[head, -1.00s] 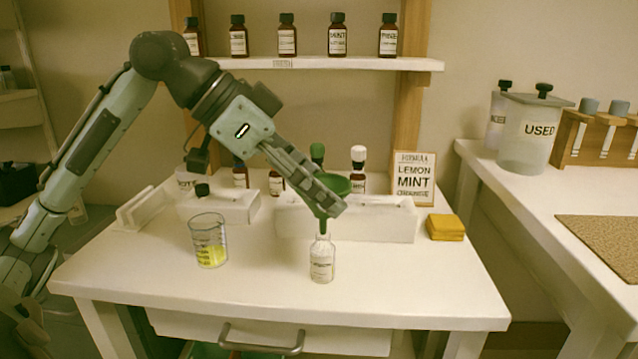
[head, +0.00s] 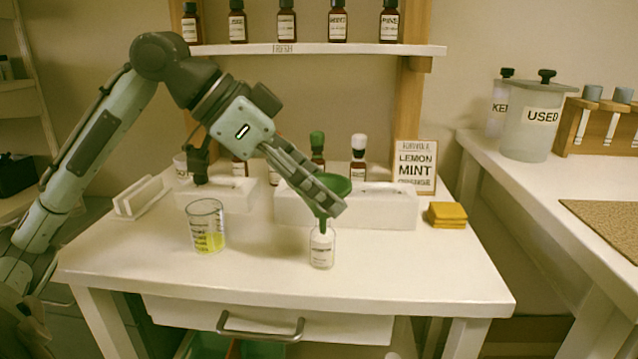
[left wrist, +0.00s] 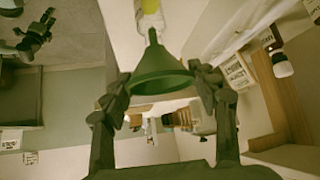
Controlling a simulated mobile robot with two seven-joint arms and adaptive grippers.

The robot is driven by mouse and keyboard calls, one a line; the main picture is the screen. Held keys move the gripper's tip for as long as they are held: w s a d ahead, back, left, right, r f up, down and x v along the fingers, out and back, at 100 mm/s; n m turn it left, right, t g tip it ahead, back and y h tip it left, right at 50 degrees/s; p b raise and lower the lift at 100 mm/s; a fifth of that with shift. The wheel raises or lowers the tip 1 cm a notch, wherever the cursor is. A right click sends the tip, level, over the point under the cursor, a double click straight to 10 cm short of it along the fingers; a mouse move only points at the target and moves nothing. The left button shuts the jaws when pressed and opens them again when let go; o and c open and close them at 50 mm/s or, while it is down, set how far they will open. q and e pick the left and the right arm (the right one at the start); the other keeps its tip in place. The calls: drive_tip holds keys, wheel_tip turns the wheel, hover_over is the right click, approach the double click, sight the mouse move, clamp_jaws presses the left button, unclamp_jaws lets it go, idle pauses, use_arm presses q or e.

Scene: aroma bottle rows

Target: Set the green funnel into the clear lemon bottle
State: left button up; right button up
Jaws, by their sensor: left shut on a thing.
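The clear lemon bottle (head: 322,252) stands upright near the middle of the white table. My left gripper (head: 328,200) is shut on the green funnel (head: 339,184), wide mouth up and spout down. In the head view the spout overlaps the bottle's neck; whether it is inside or in front of it I cannot tell for sure. In the left wrist view the funnel (left wrist: 160,70) sits between the fingers (left wrist: 162,88), its spout pointing toward a clear glass shape at the top edge. My right gripper is not in view.
A beaker of yellow liquid (head: 206,238) stands left of the bottle. Behind are a white bottle rack (head: 290,208), a lemon mint formula card (head: 415,167) and yellow cloths (head: 446,215). The table right of the bottle is clear.

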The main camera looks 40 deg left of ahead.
use_arm(q)
drive_tip(key=shift+f, duration=0.25)
drive_tip(key=o, duration=1)
drive_tip(key=v, duration=1.2)
